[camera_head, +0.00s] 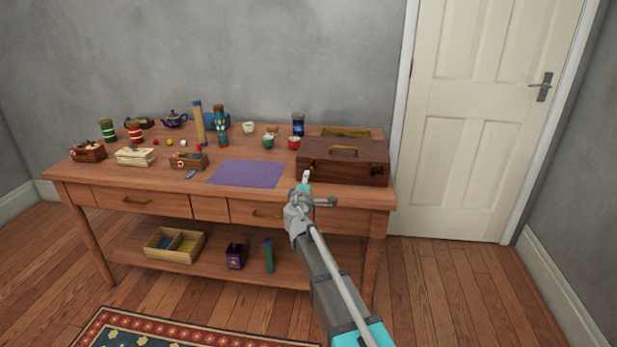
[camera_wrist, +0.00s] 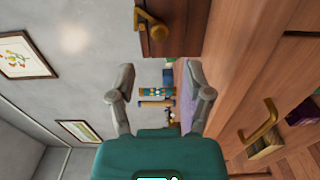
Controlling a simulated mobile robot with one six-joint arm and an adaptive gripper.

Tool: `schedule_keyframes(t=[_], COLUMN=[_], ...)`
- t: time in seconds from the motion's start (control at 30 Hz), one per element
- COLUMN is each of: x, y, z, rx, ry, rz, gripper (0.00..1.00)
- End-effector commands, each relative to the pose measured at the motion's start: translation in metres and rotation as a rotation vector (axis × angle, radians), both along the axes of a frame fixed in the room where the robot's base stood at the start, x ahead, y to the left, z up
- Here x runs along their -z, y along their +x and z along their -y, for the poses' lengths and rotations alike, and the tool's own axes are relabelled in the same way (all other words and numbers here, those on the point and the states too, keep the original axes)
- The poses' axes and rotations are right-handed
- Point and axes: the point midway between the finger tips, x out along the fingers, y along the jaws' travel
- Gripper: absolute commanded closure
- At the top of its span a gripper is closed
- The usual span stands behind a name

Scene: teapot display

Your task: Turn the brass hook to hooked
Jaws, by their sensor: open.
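The brass hook (camera_wrist: 152,27) is at the top of the wrist view, a rounded brass fitting on the dark wooden box (camera_wrist: 182,32). Its exact turn is hard to read. In the head view the wooden box (camera_head: 362,172) stands at the right end of the table, and I cannot make out the hook there. My gripper (camera_wrist: 158,96) is open and empty, its two fingers spread apart. The hook lies beyond the fingertips, not between them. In the head view my gripper (camera_head: 315,190) is in front of the box's lower left corner.
The wooden table (camera_head: 130,178) carries a purple mat (camera_head: 246,174) left of the box. Cups, tins, a blue teapot (camera_head: 174,119) and small boxes stand further left and back. A drawer handle (camera_wrist: 262,122) shows at the right of the wrist view. A white door (camera_head: 490,130) is at right.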

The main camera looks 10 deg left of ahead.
Motion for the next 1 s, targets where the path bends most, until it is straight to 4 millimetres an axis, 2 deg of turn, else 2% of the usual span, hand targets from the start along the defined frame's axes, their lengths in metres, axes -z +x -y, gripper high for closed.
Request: schedule_keyframes(t=[0.03, 0.1, 0.3, 0.8, 0.93, 1.0], x=[0.000, 0.000, 0.000, 0.000, 0.002, 0.005], y=[-0.012, -0.021, -0.038, -0.042, -0.043, -0.045], z=[0.001, 0.000, 0.000, -0.001, 0.009, 0.021], rx=[-0.001, -0.001, 0.000, 0.001, 0.022, 0.051], ry=[0.000, 0.000, 0.000, 0.000, 0.020, 0.046], rz=[0.000, 0.000, 0.000, -0.001, -0.010, -0.023], gripper=[0.35, 0.35, 0.35, 0.35, 0.35, 0.35])
